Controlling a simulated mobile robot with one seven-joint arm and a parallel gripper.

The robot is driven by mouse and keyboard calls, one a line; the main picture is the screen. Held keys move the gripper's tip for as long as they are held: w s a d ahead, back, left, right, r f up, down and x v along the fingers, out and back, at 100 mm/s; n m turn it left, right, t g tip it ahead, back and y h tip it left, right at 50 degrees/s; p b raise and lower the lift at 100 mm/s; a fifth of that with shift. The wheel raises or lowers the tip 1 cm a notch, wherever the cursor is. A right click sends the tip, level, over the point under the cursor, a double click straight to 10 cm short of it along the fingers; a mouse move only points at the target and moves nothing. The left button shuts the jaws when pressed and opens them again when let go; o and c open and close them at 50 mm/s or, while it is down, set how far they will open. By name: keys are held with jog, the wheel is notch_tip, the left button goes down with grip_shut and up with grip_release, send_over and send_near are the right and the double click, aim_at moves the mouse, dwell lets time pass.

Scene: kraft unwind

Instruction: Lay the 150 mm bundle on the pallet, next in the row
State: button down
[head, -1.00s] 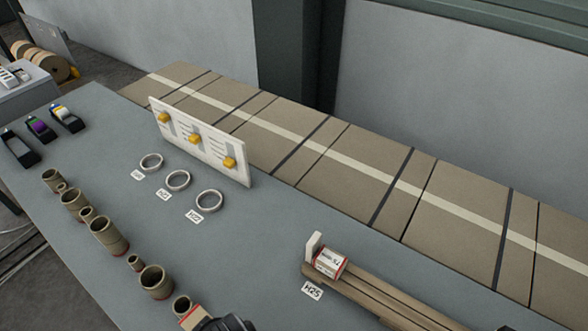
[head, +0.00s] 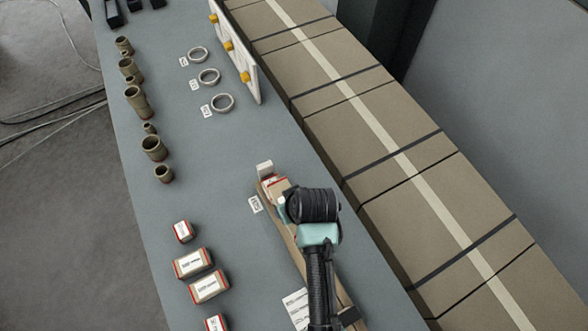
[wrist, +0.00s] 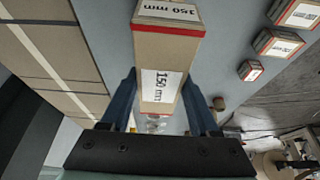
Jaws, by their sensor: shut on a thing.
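A kraft bundle with red edges and "150 mm" labels (wrist: 155,55) fills the space between the two blue fingers of my gripper (wrist: 160,84) in the wrist view. My gripper is shut on it. In the head view my gripper (head: 284,207) is over the pallet's far end, and my wrist hides most of it and the held bundle. The pallet (head: 293,243) is a long brown strip with a white end stop (head: 265,168). A red-edged bundle (head: 272,186) shows beside the stop. I cannot tell whether the held bundle touches the pallet.
Several red-edged bundles (head: 192,263) lie left on the grey table (head: 215,160). Brown cores (head: 153,148) stand along its left edge, with white rings (head: 222,103) farther back. A white panel with yellow knobs (head: 235,52) stands behind. A long brown strapped surface (head: 400,165) runs along the right.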

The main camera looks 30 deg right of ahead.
jog(key=shift+w+d+r, duration=0.1)
jog(key=shift+w+r, duration=0.1)
jog(key=shift+r, duration=0.15)
jog(key=shift+f, duration=0.15)
notch_tip(320, 180, down, 8)
jog(key=b, duration=0.7)
jog(key=shift+d, duration=0.1)
jog(key=shift+b, duration=0.35)
jog(key=shift+f+b, duration=1.45)
jog(key=shift+f, duration=0.75)
jog(key=shift+s+f, duration=0.1)
jog(key=shift+f, duration=0.1)
jog(key=shift+c, duration=0.2)
grip_release()
